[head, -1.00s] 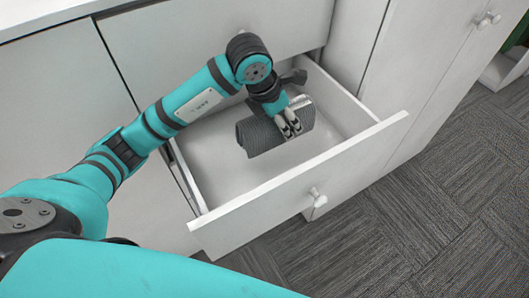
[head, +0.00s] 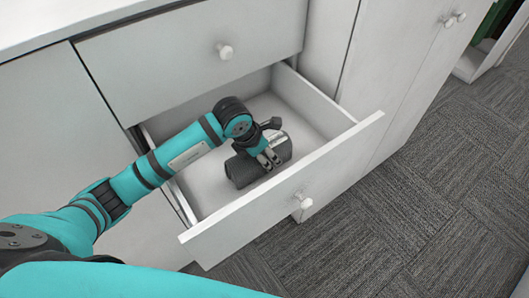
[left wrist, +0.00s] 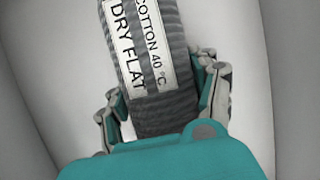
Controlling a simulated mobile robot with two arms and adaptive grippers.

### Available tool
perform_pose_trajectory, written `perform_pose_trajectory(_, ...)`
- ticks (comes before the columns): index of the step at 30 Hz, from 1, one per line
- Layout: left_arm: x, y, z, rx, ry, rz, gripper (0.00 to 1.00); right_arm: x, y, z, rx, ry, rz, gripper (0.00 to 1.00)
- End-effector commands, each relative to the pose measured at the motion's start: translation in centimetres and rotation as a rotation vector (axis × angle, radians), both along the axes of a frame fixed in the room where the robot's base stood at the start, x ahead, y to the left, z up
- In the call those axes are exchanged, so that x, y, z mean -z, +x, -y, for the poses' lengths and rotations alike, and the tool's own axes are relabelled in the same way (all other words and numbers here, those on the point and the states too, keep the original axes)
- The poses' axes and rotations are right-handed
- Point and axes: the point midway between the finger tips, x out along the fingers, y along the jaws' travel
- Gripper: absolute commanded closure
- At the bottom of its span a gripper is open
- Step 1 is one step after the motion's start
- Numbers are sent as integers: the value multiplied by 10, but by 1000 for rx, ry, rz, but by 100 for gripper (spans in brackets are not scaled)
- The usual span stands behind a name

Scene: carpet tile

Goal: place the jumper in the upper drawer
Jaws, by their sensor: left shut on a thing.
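The jumper is a dark grey ribbed roll (head: 246,170) in the head view. My left gripper (head: 268,160) is shut on it, inside the outline of the open drawer (head: 345,137). In the left wrist view the jumper (left wrist: 170,120) lies between the two fingers of my left gripper (left wrist: 165,105). A white label on it reads COTTON 40 °C and DRY FLAT. I cannot tell whether the jumper touches the drawer floor. A shut drawer front (head: 190,60) with a round knob is directly above the open drawer. My right gripper is not in view.
The open drawer's front has a round knob (head: 303,200). A tall white cabinet door (head: 395,85) stands to the right. The grey carpet (head: 430,200) is clear. A white top (head: 60,18) is at the upper left. The drawer's far right part is empty.

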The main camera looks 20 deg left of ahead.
Motion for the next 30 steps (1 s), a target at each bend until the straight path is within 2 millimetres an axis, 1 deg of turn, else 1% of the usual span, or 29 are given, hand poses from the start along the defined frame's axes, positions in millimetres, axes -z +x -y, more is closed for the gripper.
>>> perform_pose_trajectory(5, 3, 0, 0, 1, -1, 2, 86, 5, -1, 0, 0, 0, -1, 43)
perform_pose_trajectory(6, 2, 0, 0, 0, 0, 0, 35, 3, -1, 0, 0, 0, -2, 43)
perform_pose_trajectory(11, 2, 0, 0, 0, 0, 0, 14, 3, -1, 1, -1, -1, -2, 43)
perform_pose_trajectory(18, 2, 0, 0, 0, 0, 0, 13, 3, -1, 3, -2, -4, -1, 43)
perform_pose_trajectory(21, -2, 0, 0, 0, 0, 0, 13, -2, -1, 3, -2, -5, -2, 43)
perform_pose_trajectory(23, -5, -1, -1, 1, 0, 2, 13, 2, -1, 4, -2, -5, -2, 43)
perform_pose_trajectory(26, -19, -6, -5, 2, 1, 4, 13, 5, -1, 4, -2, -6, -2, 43)
perform_pose_trajectory(30, -48, -15, -13, 0, 1, 6, 13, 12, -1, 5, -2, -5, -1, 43)
